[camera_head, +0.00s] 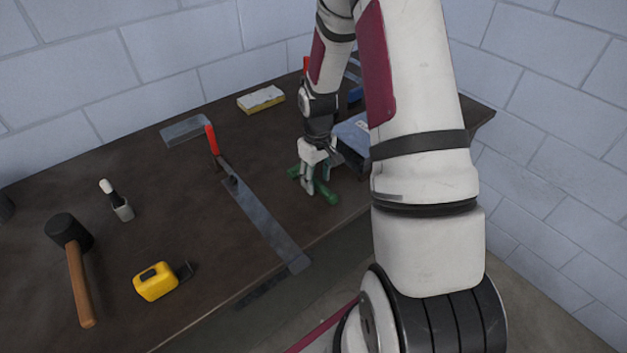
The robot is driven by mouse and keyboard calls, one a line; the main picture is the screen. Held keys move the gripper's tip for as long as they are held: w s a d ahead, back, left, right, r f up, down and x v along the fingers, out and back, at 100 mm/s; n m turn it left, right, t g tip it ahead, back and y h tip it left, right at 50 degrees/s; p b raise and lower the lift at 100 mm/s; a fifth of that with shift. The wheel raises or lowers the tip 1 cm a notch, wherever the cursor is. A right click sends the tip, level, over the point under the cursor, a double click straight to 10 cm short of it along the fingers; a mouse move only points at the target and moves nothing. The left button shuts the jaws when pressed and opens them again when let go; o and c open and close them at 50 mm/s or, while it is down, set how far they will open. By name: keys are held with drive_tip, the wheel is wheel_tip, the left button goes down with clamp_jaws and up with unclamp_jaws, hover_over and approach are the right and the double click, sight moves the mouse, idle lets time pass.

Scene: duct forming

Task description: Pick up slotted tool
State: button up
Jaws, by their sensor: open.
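My gripper (313,178) points down near the right part of the dark workbench (150,170). It is open, over and around a tool with green handles (326,193); contact cannot be told. The gripper hides the middle of this tool. No slot shows clearly on any tool, so I cannot tell for sure which is the slotted tool. A long flat grey metal strip (262,222) lies left of my gripper. A red-handled tool (212,140) is at the strip's far end.
A blue-grey object (352,133) sits close behind my gripper, partly hidden by my arm. A flat metal piece (183,130) and a yellow-white block (261,99) lie farther back. A mallet (78,270), a yellow tape measure (156,281) and a small brush-like item (118,203) lie left.

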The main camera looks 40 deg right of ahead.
sight(317, 183)
drive_tip(key=shift+f, duration=0.35)
drive_tip(key=shift+c, duration=0.5)
clamp_jaws()
drive_tip(key=shift+r, duration=0.15)
drive_tip(key=shift+w+r, duration=0.1)
drive_tip(key=shift+r, duration=0.7)
drive_tip(key=shift+s+a+r, duration=0.1)
drive_tip(key=shift+s+r, duration=0.1)
drive_tip(key=shift+r, duration=0.3)
drive_tip(key=shift+s+a+r, duration=0.1)
drive_tip(key=shift+s+r, duration=0.05)
drive_tip(key=shift+r, duration=0.3)
drive_tip(key=s+a, duration=0.3)
drive_tip(key=s, duration=0.4)
drive_tip(key=s+a+r, duration=0.1)
drive_tip(key=s+a, duration=0.2)
drive_tip(key=s, duration=0.4)
drive_tip(key=shift+r+b, duration=0.15)
drive_tip(key=shift+b, duration=0.2)
